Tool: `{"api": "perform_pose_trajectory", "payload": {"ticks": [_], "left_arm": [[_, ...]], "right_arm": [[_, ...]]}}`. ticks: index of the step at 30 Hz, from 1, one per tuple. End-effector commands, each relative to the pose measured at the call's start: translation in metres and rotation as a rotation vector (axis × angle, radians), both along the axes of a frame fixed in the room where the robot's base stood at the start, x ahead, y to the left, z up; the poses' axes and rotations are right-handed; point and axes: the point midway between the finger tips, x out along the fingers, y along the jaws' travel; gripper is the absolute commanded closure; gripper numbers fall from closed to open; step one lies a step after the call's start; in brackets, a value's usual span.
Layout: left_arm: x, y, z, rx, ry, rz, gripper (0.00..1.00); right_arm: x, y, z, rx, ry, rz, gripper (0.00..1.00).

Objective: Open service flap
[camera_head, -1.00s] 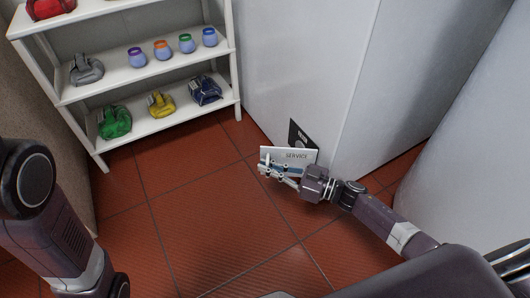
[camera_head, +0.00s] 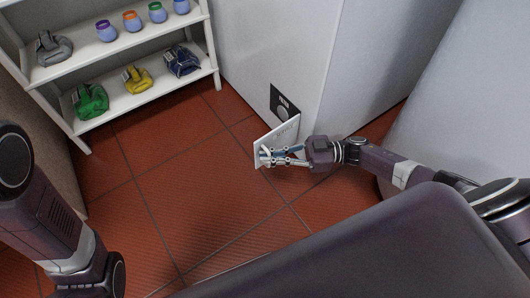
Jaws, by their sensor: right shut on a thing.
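The white service flap (camera_head: 278,136) is low on the white wall panel. It stands swung out from a dark opening (camera_head: 284,103) behind it, with a round light shape inside. My right gripper (camera_head: 268,156) is at the flap's outer edge and shut on it. The fingers cover part of the flap's lower face. My left arm (camera_head: 45,215) shows at the left, but its gripper is out of view.
A white shelf unit (camera_head: 141,67) at the upper left holds several jars and several bags, including a green bag (camera_head: 91,101). Red tiled floor (camera_head: 190,190) is clear between the shelf and the flap. White walls stand at the right.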

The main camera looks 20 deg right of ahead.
Motion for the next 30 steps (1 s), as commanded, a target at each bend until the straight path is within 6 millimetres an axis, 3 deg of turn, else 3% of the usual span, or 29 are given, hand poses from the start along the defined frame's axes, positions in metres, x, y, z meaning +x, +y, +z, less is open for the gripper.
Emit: {"api": "perform_pose_trajectory", "payload": {"ticks": [14, 17, 30], "left_arm": [[-0.0004, 0.0002, -0.0001, 0.000, -0.001, 0.000, 0.54], [-0.0006, 0.0003, 0.0000, 0.000, -0.002, 0.000, 0.54], [-0.0017, 0.0011, 0.0004, -0.002, -0.004, 0.000, 0.54]], "right_arm": [[-0.0023, -0.0023, -0.0016, -0.004, 0.002, -0.003, 1.00], [-0.0023, -0.0023, -0.0017, -0.004, 0.002, -0.004, 0.87], [-0.0021, -0.0014, -0.0005, -0.001, 0.000, -0.002, 0.87]]}}
